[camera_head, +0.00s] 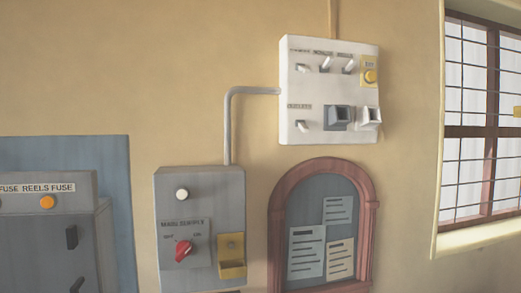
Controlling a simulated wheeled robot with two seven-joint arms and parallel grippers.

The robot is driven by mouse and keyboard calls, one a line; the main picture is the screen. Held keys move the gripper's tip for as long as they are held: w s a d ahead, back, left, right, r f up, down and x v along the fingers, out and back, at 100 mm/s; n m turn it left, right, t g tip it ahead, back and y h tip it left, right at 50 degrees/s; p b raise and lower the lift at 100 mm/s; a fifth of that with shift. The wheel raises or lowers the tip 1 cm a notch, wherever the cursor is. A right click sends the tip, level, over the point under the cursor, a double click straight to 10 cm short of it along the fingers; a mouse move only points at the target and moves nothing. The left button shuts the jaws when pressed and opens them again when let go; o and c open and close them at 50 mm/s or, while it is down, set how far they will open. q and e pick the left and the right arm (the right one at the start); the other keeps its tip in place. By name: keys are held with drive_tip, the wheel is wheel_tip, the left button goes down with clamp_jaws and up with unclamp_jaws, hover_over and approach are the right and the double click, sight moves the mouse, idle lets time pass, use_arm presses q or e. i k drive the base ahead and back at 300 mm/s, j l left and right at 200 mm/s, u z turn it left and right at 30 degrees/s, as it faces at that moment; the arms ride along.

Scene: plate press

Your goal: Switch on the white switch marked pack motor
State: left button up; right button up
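A white switch panel (313,92) hangs on the wall right of centre. Its top row has a small toggle (302,68) and two longer levers, one left (325,63) and one right (348,66), both leaning up to the right. Another small toggle (302,126) sits at lower left. A grey rocker switch (338,115) and a white rocker switch (368,116) sit at the bottom. The labels are too small and blurred to read, so I cannot tell which switch is marked pack motor. Neither gripper is in view.
A yellow plate with a round button (370,76) is at the panel's upper right. Below left, a grey main supply box (215,200) has a red knob (184,250). An arched notice board (273,225) is below, a barred window (452,130) right, a grey cabinet (30,240) left.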

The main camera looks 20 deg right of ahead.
sight(302, 67)
drive_tip(key=z, duration=1.3)
